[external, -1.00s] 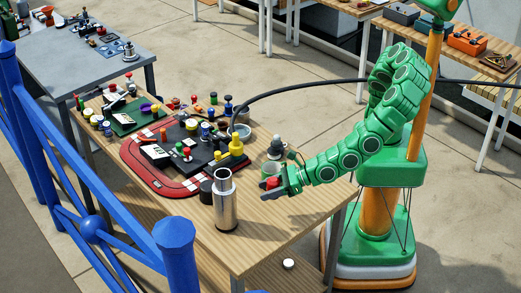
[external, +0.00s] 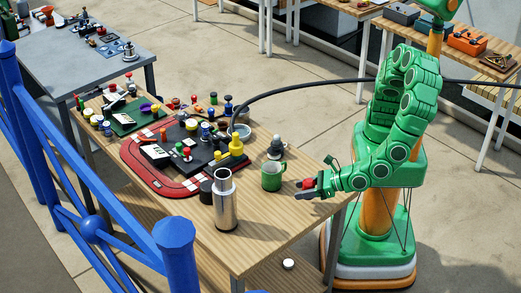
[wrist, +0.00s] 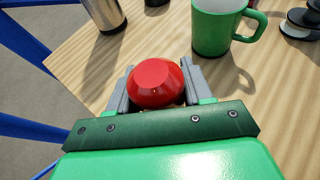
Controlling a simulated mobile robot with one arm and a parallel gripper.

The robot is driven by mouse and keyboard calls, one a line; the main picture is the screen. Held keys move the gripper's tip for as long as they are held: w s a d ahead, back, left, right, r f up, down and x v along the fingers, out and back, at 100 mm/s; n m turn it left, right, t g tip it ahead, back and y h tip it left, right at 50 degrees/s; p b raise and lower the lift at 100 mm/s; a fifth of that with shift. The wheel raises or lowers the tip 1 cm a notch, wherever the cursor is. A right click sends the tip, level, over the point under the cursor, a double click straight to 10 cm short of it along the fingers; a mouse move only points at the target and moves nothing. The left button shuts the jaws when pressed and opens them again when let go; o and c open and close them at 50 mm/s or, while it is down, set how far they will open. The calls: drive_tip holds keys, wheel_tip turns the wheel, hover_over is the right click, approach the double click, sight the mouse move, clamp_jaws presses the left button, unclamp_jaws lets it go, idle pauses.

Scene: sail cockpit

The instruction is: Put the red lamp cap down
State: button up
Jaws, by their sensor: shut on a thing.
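The red lamp cap (wrist: 155,82) is a rounded red piece with a flat top face, held between the two grey fingers of my gripper (wrist: 155,88) in the wrist view. In the external view the cap (external: 308,183) shows as a small red spot at my gripper (external: 308,190), near the right edge of the wooden table (external: 275,222). My gripper is shut on the cap. The cap's underside is hidden, and I cannot tell whether it touches the table.
A green mug (external: 271,178) stands just left of my gripper. A steel flask (external: 226,205) stands further left, and a red-edged board (external: 140,165) with several coloured pieces lies beyond. The table's front part is bare. A blue railing (external: 90,230) runs along the left.

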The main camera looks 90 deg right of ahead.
sight(304, 207)
drive_tip(key=shift+f, duration=2.45)
drive_tip(key=shift+f, duration=0.1)
drive_tip(key=o, duration=1)
drive_tip(key=shift+s+r, duration=0.2)
drive_tip(key=shift+s, duration=0.05)
drive_tip(key=shift+v, duration=1.75)
drive_tip(key=shift+w+r, duration=0.1)
